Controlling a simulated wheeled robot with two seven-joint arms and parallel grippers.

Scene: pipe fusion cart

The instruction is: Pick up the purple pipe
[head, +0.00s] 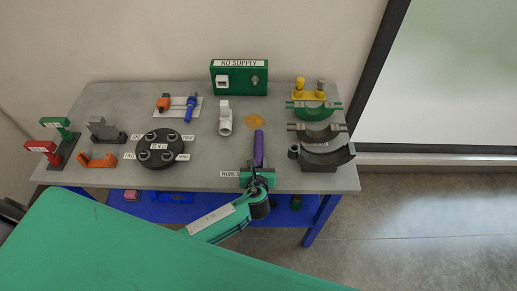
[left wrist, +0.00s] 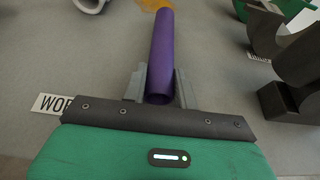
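The purple pipe (head: 258,149) lies on the grey cart top, pointing away from the front edge, near the label at the front. In the left wrist view the purple pipe (left wrist: 161,55) runs away from me, its open near end between the two grey fingers. My left gripper (head: 256,170) is over the front edge of the cart, at the pipe's near end. In the left wrist view my left gripper (left wrist: 158,88) has its fingers apart, one on each side of the pipe. A small gap shows beside the pipe. My right gripper is not in view.
Grey and green half-round clamps (head: 328,155) stand close to the right of the pipe. A white pipe fitting (head: 225,118) stands to the left, and a black round plate (head: 160,147) is farther left. An orange patch (head: 254,121) lies beyond the pipe. A green box (head: 239,78) stands at the back.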

